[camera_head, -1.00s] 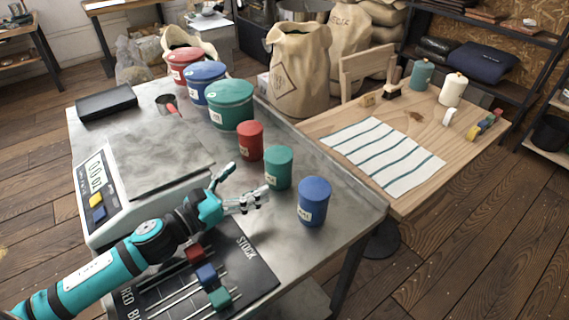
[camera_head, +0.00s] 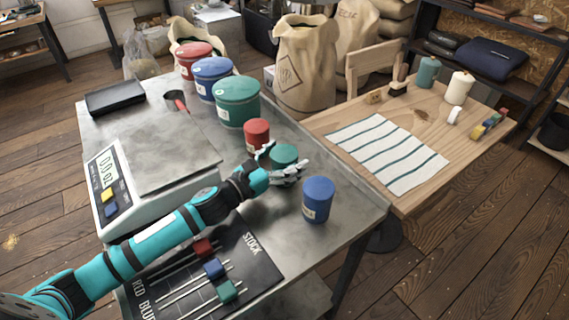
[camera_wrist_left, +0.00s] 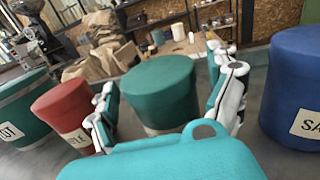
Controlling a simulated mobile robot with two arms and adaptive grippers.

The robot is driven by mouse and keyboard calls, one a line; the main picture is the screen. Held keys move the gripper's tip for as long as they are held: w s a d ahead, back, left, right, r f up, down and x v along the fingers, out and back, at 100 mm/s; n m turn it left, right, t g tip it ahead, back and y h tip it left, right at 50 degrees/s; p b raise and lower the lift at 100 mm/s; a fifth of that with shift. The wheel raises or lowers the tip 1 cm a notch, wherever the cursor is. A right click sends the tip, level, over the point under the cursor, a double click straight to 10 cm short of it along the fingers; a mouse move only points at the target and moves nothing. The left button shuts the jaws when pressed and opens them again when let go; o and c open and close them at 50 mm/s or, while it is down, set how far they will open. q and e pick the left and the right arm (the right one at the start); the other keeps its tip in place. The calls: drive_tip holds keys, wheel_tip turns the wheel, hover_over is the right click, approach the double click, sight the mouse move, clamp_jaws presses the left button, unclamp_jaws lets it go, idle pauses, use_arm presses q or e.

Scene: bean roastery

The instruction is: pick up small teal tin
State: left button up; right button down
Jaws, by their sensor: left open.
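The small teal tin (camera_head: 284,155) stands upright on the metal bench between the small red tin (camera_head: 257,132) and the small blue tin (camera_head: 318,199). My left gripper (camera_head: 281,166) is at it, hiding its lower part in the head view. In the left wrist view the teal tin (camera_wrist_left: 161,90) stands between the two open fingers of my left gripper (camera_wrist_left: 168,105). I cannot tell whether the fingers touch it. The red tin (camera_wrist_left: 64,112) is to its left and the blue tin (camera_wrist_left: 293,88) to its right. My right gripper is not in view.
Large red, blue and teal canisters (camera_head: 237,102) stand behind the small tins. A scale (camera_head: 118,190) and a black stock board (camera_head: 240,262) with sliders lie on the bench. A wooden table (camera_head: 325,122) with a striped cloth (camera_head: 385,152) stands at right.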

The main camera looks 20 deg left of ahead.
use_arm(q)
drive_tip(key=c, duration=1.4)
